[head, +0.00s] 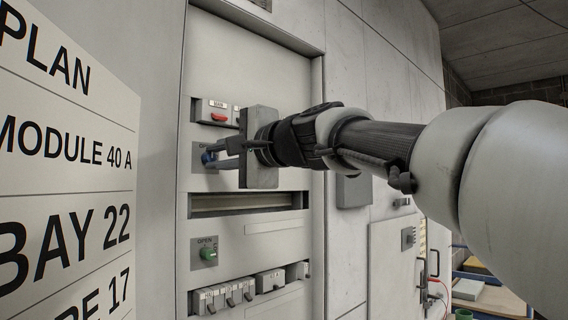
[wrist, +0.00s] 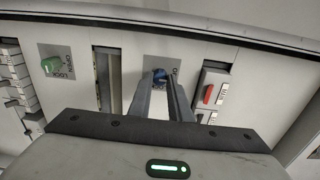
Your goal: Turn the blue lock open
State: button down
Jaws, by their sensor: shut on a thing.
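The blue lock (head: 208,157) is a small knob on a grey label plate on the cabinet panel. In the wrist view the blue lock (wrist: 160,76) shows between my fingertips. My gripper (head: 213,156) reaches in from the right and is shut on the blue lock. In the wrist view my gripper (wrist: 160,84) has one finger on each side of the knob. The fingers hide part of the plate and its lettering, so I cannot tell which way the lock is turned.
A green knob (head: 208,254) sits on a similar plate below. A red switch (head: 218,117) is just above the blue lock. A recessed slot (head: 246,203) lies between the knobs. Several breakers line the bottom. A large sign (head: 66,170) stands close on the left.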

dwell(0.4)
jog(key=c, duration=1.6)
grip_release()
jog(key=shift+c, duration=0.2)
jog(key=v, duration=1.7)
jog(key=shift+d, duration=0.2)
jog(key=shift+s, duration=0.15)
